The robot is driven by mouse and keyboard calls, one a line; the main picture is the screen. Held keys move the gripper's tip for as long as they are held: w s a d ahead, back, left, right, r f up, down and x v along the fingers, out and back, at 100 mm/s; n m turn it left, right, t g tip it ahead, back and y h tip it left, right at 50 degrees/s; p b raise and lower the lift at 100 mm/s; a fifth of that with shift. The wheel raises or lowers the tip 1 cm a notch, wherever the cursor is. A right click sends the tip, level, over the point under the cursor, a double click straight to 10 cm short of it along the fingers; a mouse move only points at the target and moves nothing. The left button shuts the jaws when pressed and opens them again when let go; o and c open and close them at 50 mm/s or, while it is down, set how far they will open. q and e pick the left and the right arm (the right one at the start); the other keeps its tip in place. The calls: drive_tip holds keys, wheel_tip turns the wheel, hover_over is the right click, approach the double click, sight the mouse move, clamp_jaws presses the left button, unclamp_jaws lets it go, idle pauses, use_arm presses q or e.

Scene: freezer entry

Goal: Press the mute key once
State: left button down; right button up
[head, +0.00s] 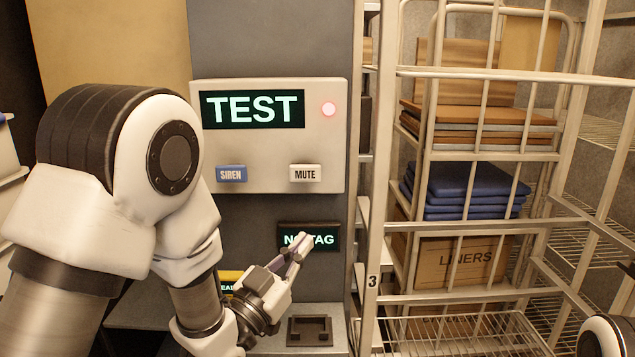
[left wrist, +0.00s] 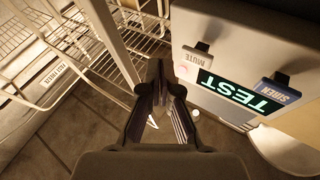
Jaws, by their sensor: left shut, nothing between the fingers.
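The white MUTE key (head: 305,173) sits at the lower right of a pale panel (head: 265,150) on a grey column. The blue SIREN key (head: 231,173) is to its left. Above them a display (head: 252,109) reads TEST, and a round lamp (head: 328,109) glows pink-red. My left gripper (head: 301,245) is shut and empty, below the MUTE key and in front of a lower display, apart from the key. In the left wrist view the MUTE key (left wrist: 196,54) stands out from the panel, up and to the right of the fingers (left wrist: 160,85). My right gripper is not seen.
A lower display (head: 326,240), partly hidden by my gripper, seems to read NO TAG. A shelf with a dark square holder (head: 310,330) is beneath it. A wire rack cart (head: 377,230) with boards, blue folded items and a LINERS box (head: 462,262) stands close on the right.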

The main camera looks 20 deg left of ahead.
use_arm(q)
wheel_tip(320, 180, up, 8)
drive_tip(key=s+m+t+h, duration=0.1)
drive_tip(key=shift+s+d+r+h, duration=0.15)
drive_tip(key=shift+d+r+h, duration=0.1)
drive_tip(key=shift+h, duration=0.15)
drive_tip(key=p, duration=0.2)
approach(305, 171)
drive_tip(key=w+d+r, duration=0.3)
drive_tip(key=w+d, duration=0.1)
drive_tip(key=shift+r, duration=0.2)
drive_tip(key=shift+w, duration=0.25)
idle(0.6)
drive_tip(key=shift+w+a+b, duration=0.15)
drive_tip(key=shift+w+b, duration=0.15)
drive_tip(key=shift+b, duration=0.05)
